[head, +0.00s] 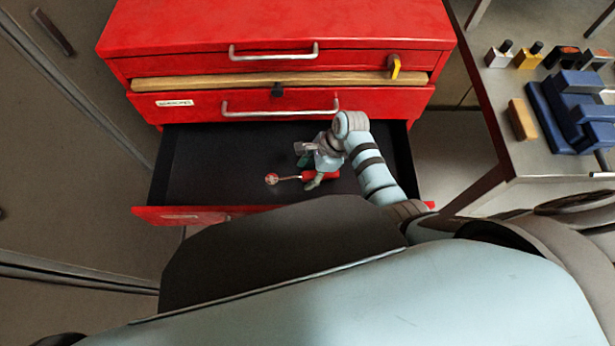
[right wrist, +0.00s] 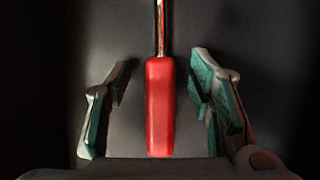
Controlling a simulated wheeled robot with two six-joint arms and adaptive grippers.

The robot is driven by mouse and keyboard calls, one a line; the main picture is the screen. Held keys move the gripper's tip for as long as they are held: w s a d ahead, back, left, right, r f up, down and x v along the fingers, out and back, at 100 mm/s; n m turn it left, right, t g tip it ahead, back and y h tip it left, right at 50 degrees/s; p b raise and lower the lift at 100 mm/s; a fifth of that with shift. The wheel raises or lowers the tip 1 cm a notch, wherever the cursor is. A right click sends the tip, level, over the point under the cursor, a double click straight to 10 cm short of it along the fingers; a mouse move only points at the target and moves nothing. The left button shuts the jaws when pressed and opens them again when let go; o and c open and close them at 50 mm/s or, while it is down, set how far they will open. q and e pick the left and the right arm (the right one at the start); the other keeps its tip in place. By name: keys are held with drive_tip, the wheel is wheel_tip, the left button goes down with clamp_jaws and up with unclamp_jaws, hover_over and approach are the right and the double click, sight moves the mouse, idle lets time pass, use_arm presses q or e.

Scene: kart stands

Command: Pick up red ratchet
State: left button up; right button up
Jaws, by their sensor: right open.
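The red ratchet (head: 288,178) lies on the dark floor of the open drawer (head: 200,160) in the head view. Its round head is at the left and its red handle is partly hidden by my right gripper (head: 312,168). In the right wrist view, the red handle (right wrist: 160,108) sits between the two spread fingers of the right gripper (right wrist: 160,100), with gaps on both sides, and the metal shaft runs up out of the picture. The right gripper is open and holds nothing. My left gripper is not in view.
The red tool cabinet (head: 270,30) stands behind, with silver handles, a wooden strip and a yellow item (head: 394,66). The drawer's walls surround the ratchet. The drawer's left part is empty.

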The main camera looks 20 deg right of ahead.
drive_tip(key=shift+r, duration=0.15)
clamp_jaws()
